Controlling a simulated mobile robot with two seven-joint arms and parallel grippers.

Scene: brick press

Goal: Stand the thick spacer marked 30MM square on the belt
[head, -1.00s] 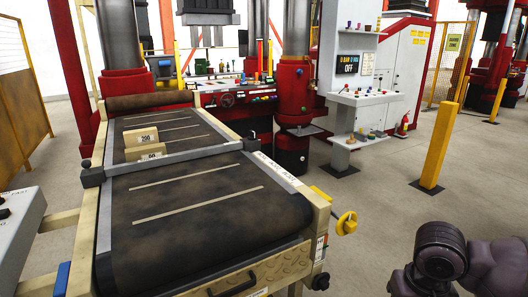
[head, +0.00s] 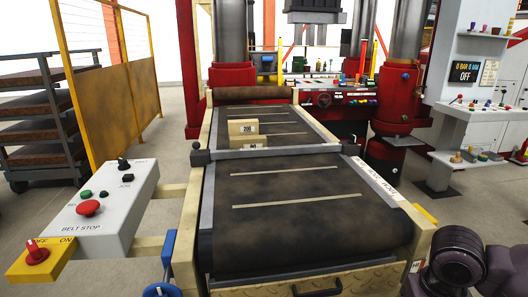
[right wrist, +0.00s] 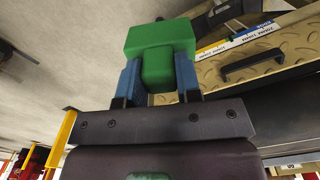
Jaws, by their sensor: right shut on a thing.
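A thick green block (right wrist: 160,38) sits between the blue fingers of my right gripper (right wrist: 158,68) in the right wrist view. The gripper is shut on it; no 30MM marking shows on the faces in view. The dark belt (head: 290,205) of the press table fills the middle of the head view, with pale cross lines. Its near section is bare. In the head view only part of my right arm shows at the bottom right, and the green block is out of sight there. My left gripper is not in view.
A belt-stop control box (head: 110,215) stands at left, a mesh fence (head: 105,100) beyond. A console (head: 480,115) stands at right.

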